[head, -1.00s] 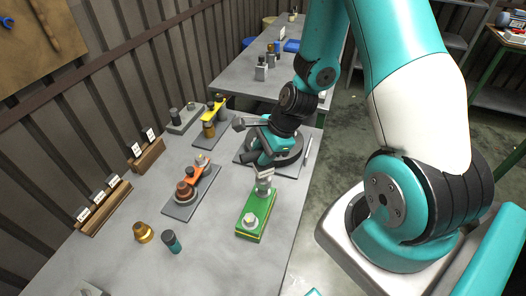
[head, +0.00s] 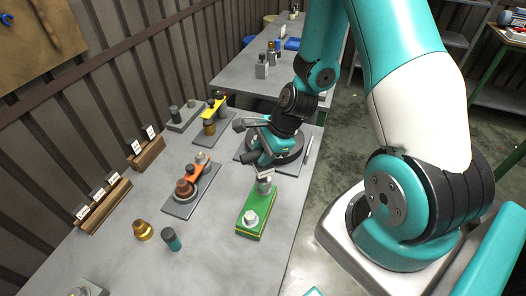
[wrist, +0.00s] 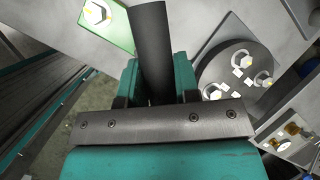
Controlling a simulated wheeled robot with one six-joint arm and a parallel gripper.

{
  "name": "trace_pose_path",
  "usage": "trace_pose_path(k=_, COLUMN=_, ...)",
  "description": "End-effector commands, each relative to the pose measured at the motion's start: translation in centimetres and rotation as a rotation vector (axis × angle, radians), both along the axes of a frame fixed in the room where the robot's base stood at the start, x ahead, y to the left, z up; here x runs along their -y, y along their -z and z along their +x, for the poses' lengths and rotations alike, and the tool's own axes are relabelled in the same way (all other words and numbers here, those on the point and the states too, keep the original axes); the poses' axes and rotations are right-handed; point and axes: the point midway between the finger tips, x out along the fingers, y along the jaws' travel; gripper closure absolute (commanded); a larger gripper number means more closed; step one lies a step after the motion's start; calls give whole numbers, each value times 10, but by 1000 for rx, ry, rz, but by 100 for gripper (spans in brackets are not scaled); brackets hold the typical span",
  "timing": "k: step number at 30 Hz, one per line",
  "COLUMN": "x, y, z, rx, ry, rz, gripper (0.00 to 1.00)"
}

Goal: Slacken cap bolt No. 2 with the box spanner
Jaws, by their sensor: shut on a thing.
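My gripper (wrist: 155,88) is shut on a dark cylindrical shaft, which I take to be the box spanner (wrist: 150,40), between its teal fingers.
A green block (head: 251,222) with a bolt on top stands nearer on the bench, with a grey post at its far end. An orange-armed fixture (head: 186,191), a brass piece (head: 143,230) and a teal-and-black cylinder (head: 171,240) are to the left. The bench front is mostly clear.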

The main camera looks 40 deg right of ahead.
Motion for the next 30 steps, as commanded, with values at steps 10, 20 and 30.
trace_pose_path(k=10, x=0, y=10, z=1, rx=2, ry=1, rz=1, gripper=100)
trace_pose_path(k=20, x=0, y=20, z=1, rx=2, ry=1, rz=1, gripper=100)
trace_pose_path(k=30, x=0, y=22, z=1, rx=2, ry=-82, rz=1, gripper=100)
